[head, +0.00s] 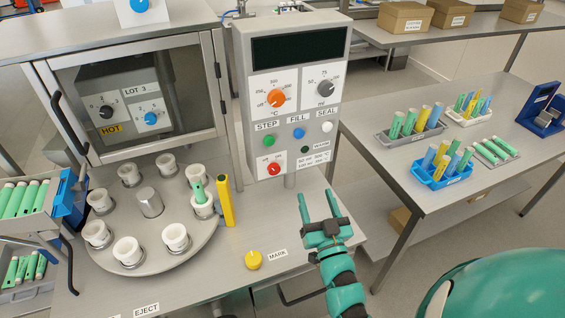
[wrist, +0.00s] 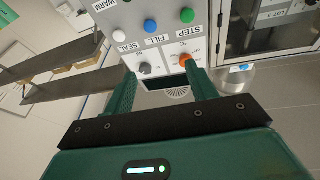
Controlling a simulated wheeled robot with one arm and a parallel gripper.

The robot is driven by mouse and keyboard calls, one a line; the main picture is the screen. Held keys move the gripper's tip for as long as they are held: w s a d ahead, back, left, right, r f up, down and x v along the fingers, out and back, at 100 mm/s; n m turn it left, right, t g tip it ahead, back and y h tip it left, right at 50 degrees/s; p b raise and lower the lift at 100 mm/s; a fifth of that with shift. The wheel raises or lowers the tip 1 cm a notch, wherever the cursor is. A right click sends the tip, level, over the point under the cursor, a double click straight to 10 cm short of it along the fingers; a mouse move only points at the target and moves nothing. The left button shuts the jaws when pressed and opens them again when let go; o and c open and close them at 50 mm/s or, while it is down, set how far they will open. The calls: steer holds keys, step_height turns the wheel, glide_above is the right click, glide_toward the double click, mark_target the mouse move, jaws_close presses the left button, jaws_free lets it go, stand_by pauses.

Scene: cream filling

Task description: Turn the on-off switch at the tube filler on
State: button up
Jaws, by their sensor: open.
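The tube filler's grey control panel (head: 292,100) stands upright in the middle of the head view. Its red on-off switch (head: 273,169) is low on the panel, with a small "off" label at its upper left; its pointer is too small to read. My gripper (head: 318,205) is open and empty, in front and to the lower right of the switch, apart from the panel. In the wrist view the gripper (wrist: 158,72) points toward the panel (wrist: 140,40), which appears upside down. The red switch does not show there.
Above the switch are green (head: 268,141), blue (head: 298,133) and white (head: 327,127) buttons, an orange knob (head: 276,98) and a grey knob (head: 326,88). A yellow MARK knob (head: 253,260) and a yellow post (head: 226,202) stand on the worktop. A turntable (head: 180,255) is at left.

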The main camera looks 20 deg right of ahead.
mark_target(275, 170)
steer(key=w+a+f+n+g+y, duration=0.2)
steer(key=a+f+g+y, duration=0.15)
steer(key=f, duration=0.35)
steer(key=shift+n+t+h, duration=0.25)
steer(key=shift+n+h, duration=0.05)
steer(key=shift+h, duration=0.05)
steer(key=w+p, duration=0.2)
steer(key=w, duration=0.3)
steer(key=w+p, duration=0.2)
steer(key=w, duration=0.3)
steer(key=w+p, duration=0.3)
steer(key=w, duration=0.2)
steer(key=shift+w+a+r, duration=0.15)
steer(key=shift+a+r, duration=0.05)
steer(key=shift+a, duration=0.15)
steer(key=shift+w+p, duration=0.3)
steer(key=shift+w, duration=0.5)
steer(key=shift+f, duration=0.1)
steer(key=c, duration=1)
